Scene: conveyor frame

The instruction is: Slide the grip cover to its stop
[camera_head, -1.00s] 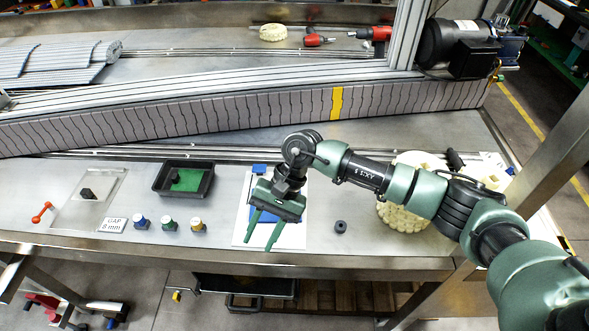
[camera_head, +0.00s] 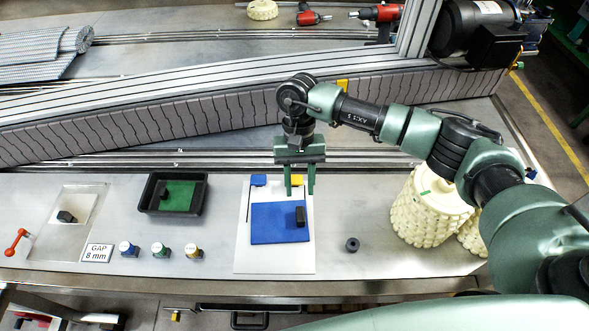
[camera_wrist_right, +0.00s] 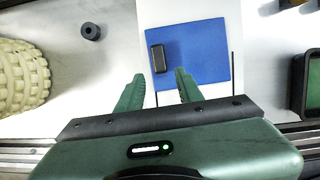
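The grip cover appears to be a flat blue plate (camera_head: 270,226) with a black upright grip (camera_head: 300,216) near its right edge. It lies on a white base sheet (camera_head: 272,260). A small blue block (camera_head: 258,180) and a yellow block (camera_head: 297,180) sit at the sheet's far end, apart from the plate. My right gripper (camera_head: 300,192) is open and empty, at the far side of the plate by the yellow block. In the wrist view the black grip (camera_wrist_right: 157,58) stands beyond the open fingers (camera_wrist_right: 158,82), not between them. My left gripper is not in view.
A black tray with a green insert (camera_head: 175,212) stands left of the sheet. Several small capped pieces (camera_head: 160,249) and a GAP 8 mm card (camera_head: 97,253) sit at front left. A dark ring (camera_head: 352,244) and cream rolls (camera_head: 430,210) are at right. The conveyor (camera_head: 200,120) runs behind.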

